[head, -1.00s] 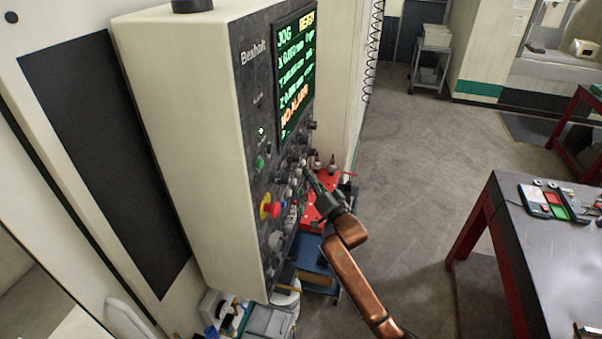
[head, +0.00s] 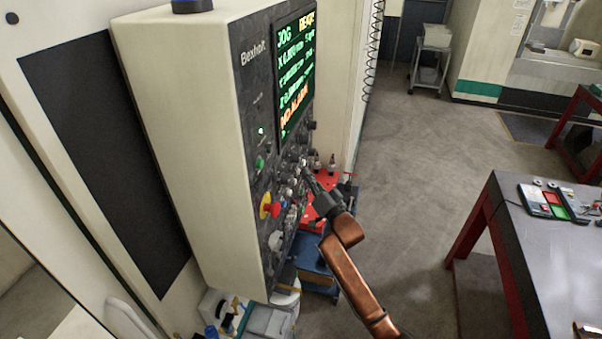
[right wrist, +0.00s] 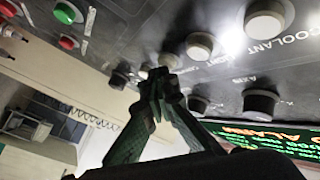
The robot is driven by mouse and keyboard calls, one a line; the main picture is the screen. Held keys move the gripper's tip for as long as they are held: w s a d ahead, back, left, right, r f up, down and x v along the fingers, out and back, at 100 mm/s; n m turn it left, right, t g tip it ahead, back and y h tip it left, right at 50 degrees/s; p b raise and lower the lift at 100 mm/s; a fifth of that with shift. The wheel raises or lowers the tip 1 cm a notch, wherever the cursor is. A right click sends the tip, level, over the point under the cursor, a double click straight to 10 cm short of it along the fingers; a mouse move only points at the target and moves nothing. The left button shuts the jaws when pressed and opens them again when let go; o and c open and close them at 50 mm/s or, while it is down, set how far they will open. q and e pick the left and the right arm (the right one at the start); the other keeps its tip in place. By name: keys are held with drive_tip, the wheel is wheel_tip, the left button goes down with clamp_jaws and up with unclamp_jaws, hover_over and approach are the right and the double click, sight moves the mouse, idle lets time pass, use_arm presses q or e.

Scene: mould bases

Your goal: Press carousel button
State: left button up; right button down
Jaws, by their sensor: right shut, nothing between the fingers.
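The control panel (head: 252,110) is a dark face on a cream cabinet, with a screen above several buttons and knobs. My right gripper (head: 306,176) is shut and empty, with its fingertips close to the panel's lower right part. In the right wrist view the fingertips of the gripper (right wrist: 160,74) are at a small whitish button (right wrist: 168,60); I cannot tell whether they touch it. A larger white button (right wrist: 200,45) is beside it. The labels near the fingertips are too small or hidden to read, so I cannot tell which is the carousel button. My left gripper is not in view.
A red and yellow emergency stop (head: 270,207) sits at the panel's lower left. Dark knobs (right wrist: 260,103) stick out near the fingers. A red tray (head: 322,190) with tool holders is behind the gripper. A dark-topped table (head: 540,255) stands at right, with open floor between.

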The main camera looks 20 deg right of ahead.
drive_tip(key=shift+d, duration=0.1)
drive_tip(key=shift+s+d+p, duration=0.45)
drive_tip(key=shift+s+d, duration=0.05)
drive_tip(key=shift+d, duration=0.05)
drive_tip(key=shift+s+d+p, duration=0.5)
drive_tip(key=shift+s+d, duration=0.25)
drive_tip(key=shift+d, duration=0.25)
drive_tip(key=shift+s+d+p, duration=0.5)
drive_tip(key=shift+s+d, duration=0.25)
drive_tip(key=shift+d, duration=0.25)
idle(1.1)
